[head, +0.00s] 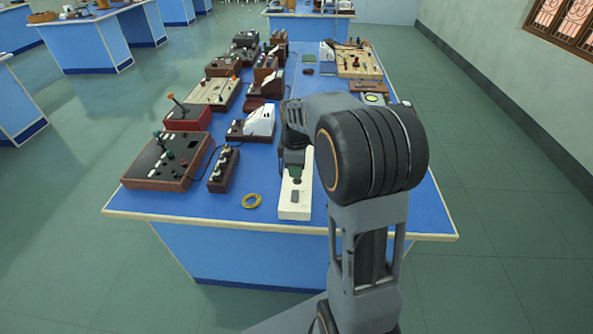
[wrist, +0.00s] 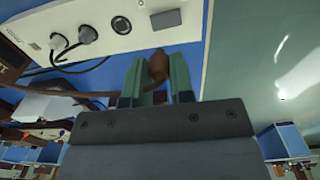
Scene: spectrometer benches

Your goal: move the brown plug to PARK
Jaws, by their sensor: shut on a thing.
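The brown plug (wrist: 158,66) is between the green fingers of my gripper (wrist: 158,75) in the wrist view, and the gripper is shut on it. A white socket strip (wrist: 190,32) lies just beyond the fingertips; the plug appears apart from it, but the exact gap is unclear. The strip has an open round socket (wrist: 121,25), and no label reading PARK is legible. In the head view my gripper (head: 295,174) is over the strip (head: 295,211) near the bench's front edge, and my arm hides part of the strip. The plug cannot be made out there.
In the wrist view a grey plug (wrist: 87,34) and a white plug (wrist: 58,42) with cables sit in the strip, beside a dark grey rectangle (wrist: 166,19). A brass ring (head: 251,201) lies left of the strip in the head view. A black-topped box (head: 166,160) stands farther left.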

